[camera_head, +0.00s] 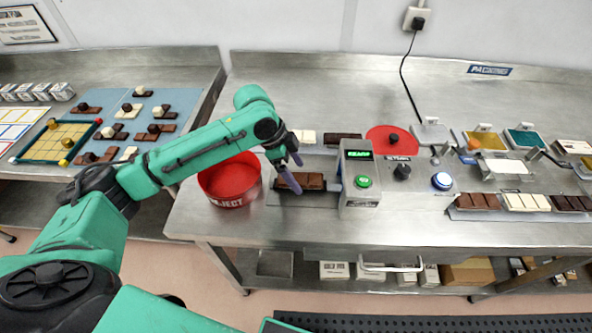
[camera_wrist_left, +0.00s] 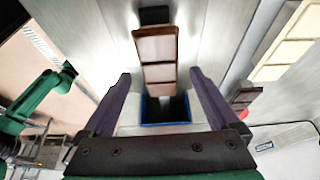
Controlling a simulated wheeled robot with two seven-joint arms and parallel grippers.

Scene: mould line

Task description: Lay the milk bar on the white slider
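A milk-brown segmented bar (camera_head: 312,181) lies on a dark low support left of the machine with the green display. My left gripper (camera_head: 291,172) is above its left part, fingers apart. In the left wrist view the bar (camera_wrist_left: 157,60) lies ahead, in line with the gap between the open fingers (camera_wrist_left: 162,95); I cannot see either finger touching it. Another brown bar (camera_head: 477,201) lies in the front right row. A white plate (camera_head: 510,166) sits behind that row; I cannot tell whether it is the white slider. My right gripper is out of view.
The machine (camera_head: 358,190) stands close right of the bar, the red reject bin (camera_head: 230,181) left. A white bar (camera_head: 303,136) and a dark bar (camera_head: 342,138) lie behind. Knobs and a blue button (camera_head: 442,181) lie rightward. The bench front is mostly clear.

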